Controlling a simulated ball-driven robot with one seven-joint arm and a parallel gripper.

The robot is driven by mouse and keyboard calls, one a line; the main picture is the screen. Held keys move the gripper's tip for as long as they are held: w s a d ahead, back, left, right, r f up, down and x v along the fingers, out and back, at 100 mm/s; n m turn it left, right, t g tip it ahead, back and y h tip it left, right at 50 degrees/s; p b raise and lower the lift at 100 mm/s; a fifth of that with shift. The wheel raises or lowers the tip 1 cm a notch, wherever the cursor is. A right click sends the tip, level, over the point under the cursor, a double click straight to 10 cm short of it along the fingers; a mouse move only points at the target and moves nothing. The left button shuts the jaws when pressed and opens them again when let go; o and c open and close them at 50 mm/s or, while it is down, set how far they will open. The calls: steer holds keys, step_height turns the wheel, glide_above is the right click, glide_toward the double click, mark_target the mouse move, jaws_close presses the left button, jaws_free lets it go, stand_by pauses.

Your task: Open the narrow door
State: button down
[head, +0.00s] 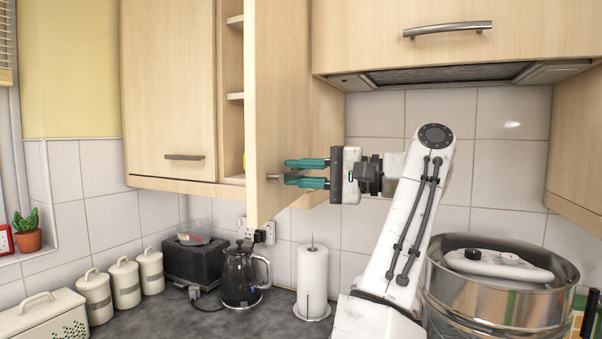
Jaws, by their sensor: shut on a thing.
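The narrow door (279,110) is a pale wood wall-cabinet door, swung well out from its cabinet so that shelves (235,97) show behind it on the left. Its handle (272,177) is a small metal piece low on the door's front, mostly hidden by my gripper. My gripper (284,172) has teal fingers pointing left, one above the other, and is shut on the handle. My white arm reaches up from the lower right to it.
A wider closed cabinet door (168,90) is at left. A range hood (440,75) is at right. Below are a black kettle (241,277), a toaster (195,260), a paper towel roll (312,280) and a steel pot (500,290). The air left of the door's lower edge looks clear.

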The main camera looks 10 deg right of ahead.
steer(key=c, duration=1.3)
jaws_free()
steer(key=shift+w+d+f, duration=0.1)
steer(key=shift+d, duration=0.2)
steer(key=shift+o, duration=1)
steer(key=shift+a, duration=0.15)
steer(key=shift+b+v, duration=1.75)
steer(key=shift+v, duration=3.65)
